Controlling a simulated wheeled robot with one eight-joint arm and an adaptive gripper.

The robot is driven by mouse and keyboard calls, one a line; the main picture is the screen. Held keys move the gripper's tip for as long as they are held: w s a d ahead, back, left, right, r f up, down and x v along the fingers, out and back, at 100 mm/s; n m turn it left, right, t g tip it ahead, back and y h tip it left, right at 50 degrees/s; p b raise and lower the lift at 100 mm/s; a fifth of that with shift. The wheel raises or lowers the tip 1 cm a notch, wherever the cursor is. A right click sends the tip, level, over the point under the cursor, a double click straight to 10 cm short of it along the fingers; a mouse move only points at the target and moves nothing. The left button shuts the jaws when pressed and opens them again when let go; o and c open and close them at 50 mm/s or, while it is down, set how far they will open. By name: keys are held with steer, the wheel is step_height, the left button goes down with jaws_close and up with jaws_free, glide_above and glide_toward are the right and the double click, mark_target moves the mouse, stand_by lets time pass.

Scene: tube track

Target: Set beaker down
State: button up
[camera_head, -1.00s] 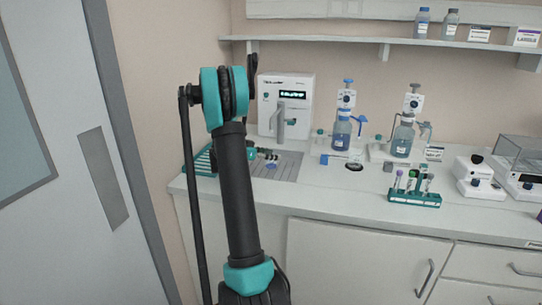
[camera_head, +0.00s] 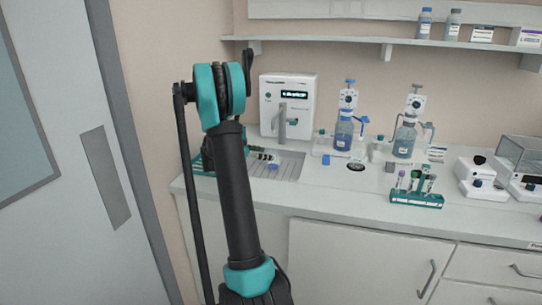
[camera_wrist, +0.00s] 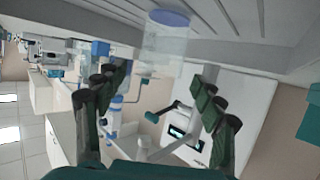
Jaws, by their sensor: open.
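A clear beaker (camera_wrist: 164,45) with a blue layer at its base stands on the grooved drainboard (camera_wrist: 235,50) in the upside-down wrist view. Its blue base also shows on the drainboard in the head view (camera_head: 273,167). My gripper (camera_wrist: 162,92) is open, with dark green fingers on either side of the view. The beaker is ahead of the fingertips, roughly between them, and appears clear of both. In the head view my forearm hides most of the gripper; small dark finger parts (camera_head: 264,156) show just past it, near the beaker.
A white dispenser (camera_head: 289,103) with a spout and lit display stands behind the drainboard. Two bottle-top dispensers (camera_head: 343,134) (camera_head: 405,140) stand to its right. A green tube rack (camera_head: 416,199) is near the counter's front. The front counter strip is bare.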

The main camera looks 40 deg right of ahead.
steer(key=shift+v, duration=1.5)
